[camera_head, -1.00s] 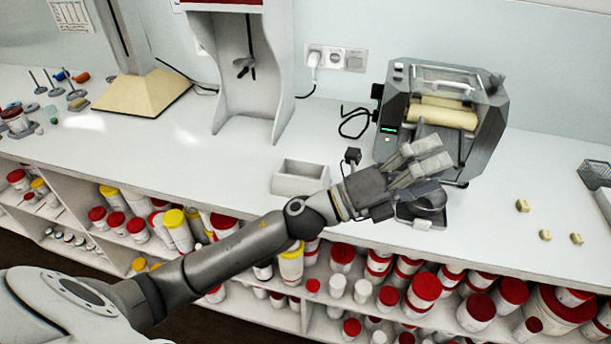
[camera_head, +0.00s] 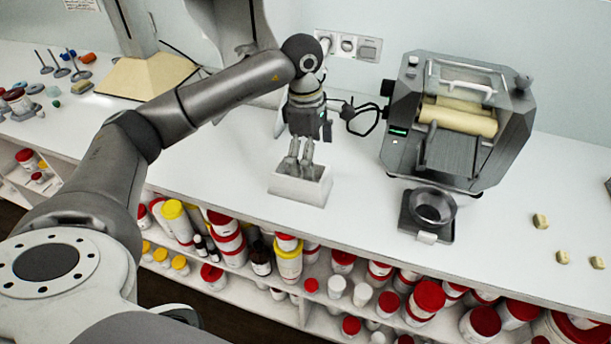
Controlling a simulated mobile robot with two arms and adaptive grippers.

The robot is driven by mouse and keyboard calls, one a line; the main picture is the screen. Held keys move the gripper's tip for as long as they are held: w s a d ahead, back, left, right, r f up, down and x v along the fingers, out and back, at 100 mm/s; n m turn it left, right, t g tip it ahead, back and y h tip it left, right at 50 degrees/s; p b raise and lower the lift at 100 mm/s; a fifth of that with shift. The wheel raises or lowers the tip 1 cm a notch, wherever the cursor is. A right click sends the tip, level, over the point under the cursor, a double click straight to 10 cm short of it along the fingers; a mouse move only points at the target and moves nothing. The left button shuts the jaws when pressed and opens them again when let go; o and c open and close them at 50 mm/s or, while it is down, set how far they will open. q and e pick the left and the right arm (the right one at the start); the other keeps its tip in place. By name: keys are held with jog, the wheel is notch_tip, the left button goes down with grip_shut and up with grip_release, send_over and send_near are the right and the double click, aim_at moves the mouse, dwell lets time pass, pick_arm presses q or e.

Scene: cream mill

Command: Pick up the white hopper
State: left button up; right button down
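The white hopper (camera_head: 297,191), a small open-topped box, stands upright on the white counter near its front edge. My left gripper (camera_head: 298,169) points straight down over it, with its two fingers apart and their tips at the hopper's opening. The tips overlap the hopper's far part in this view, so I cannot tell whether they touch a wall. The hopper's inside is partly hidden by the fingers. My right gripper is out of view.
A grey machine with cream rollers (camera_head: 458,118) stands to the right, with a dark round-topped device (camera_head: 432,208) before it. Cream pieces (camera_head: 540,221) lie far right. Shelves of jars (camera_head: 290,262) lie below the counter.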

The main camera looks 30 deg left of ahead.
pick_arm(q)
jog(key=shift+y, duration=0.6)
jog(key=a+f, duration=0.1)
jog(key=f, duration=0.1)
jog(key=a+f+p, duration=0.1)
jog(key=a+f, duration=0.1)
jog(key=shift+a+f, duration=0.1)
jog(key=shift+f, duration=0.1)
jog(key=f+p, duration=0.1)
jog(key=f, duration=0.1)
jog(key=f+p, duration=0.1)
jog(key=f, duration=0.1)
jog(key=shift+w+a+f+p, duration=0.15)
jog(key=shift+w+f+p, duration=0.05)
jog(key=shift+f+p, duration=0.2)
jog(key=shift+f, duration=0.3)
jog(key=shift+c, duration=0.4)
jog(key=c, duration=1.1)
